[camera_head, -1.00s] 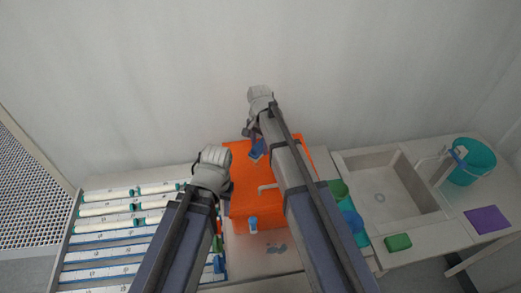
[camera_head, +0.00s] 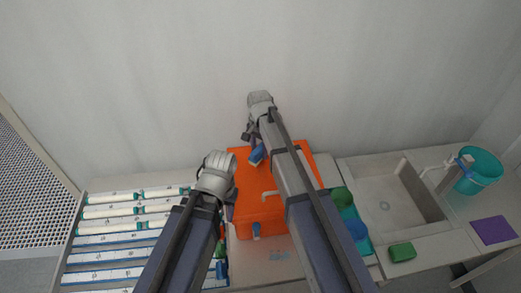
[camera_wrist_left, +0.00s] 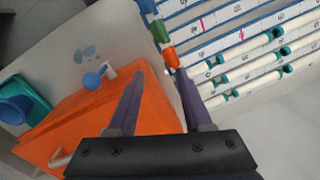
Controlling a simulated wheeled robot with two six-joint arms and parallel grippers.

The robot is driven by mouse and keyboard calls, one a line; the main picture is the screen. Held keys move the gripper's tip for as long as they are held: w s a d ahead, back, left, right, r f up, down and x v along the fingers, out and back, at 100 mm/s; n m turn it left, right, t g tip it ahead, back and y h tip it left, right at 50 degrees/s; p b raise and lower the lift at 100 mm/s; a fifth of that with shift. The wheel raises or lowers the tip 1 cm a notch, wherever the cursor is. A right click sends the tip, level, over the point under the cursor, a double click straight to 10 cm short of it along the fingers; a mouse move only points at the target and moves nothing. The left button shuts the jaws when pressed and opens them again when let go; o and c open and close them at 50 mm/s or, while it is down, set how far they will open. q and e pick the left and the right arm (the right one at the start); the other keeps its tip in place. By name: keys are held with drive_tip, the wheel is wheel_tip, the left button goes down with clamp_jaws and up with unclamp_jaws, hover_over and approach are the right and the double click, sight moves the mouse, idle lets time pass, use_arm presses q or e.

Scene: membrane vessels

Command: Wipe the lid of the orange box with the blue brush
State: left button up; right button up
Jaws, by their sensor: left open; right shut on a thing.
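The orange box (camera_head: 258,212) stands on the bench, its lid partly hidden behind my right arm. The blue brush (camera_head: 257,155) is at the far part of the lid. My right gripper (camera_head: 252,138) is shut on the brush; whether its bristles touch the lid is not clear. My left gripper (camera_head: 222,185) is beside the box's left edge, open and empty. In the left wrist view its two fingers (camera_wrist_left: 162,85) are apart, with the orange box (camera_wrist_left: 95,120) below and to the left.
White tubes on a rack (camera_head: 110,212) lie left. A small blue-topped item (camera_head: 256,230) is at the box's front, near a wet patch (camera_head: 279,255). At right are a teal tray (camera_head: 362,240), a sink (camera_head: 385,205), a green sponge (camera_head: 402,252), a teal bucket (camera_head: 480,170) and a purple cloth (camera_head: 494,230).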

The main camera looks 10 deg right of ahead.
sight(262, 172)
drive_tip(key=shift+s, duration=1.6)
drive_tip(key=shift+s+d+f, duration=0.1)
drive_tip(key=shift+s, duration=1.7)
drive_tip(key=shift+s, duration=0.1)
drive_tip(key=shift+s+d, duration=0.1)
drive_tip(key=shift+s, duration=1.55)
drive_tip(key=shift+r, duration=0.2)
wheel_tip(262, 172, up, 6)
drive_tip(key=p, duration=0.6)
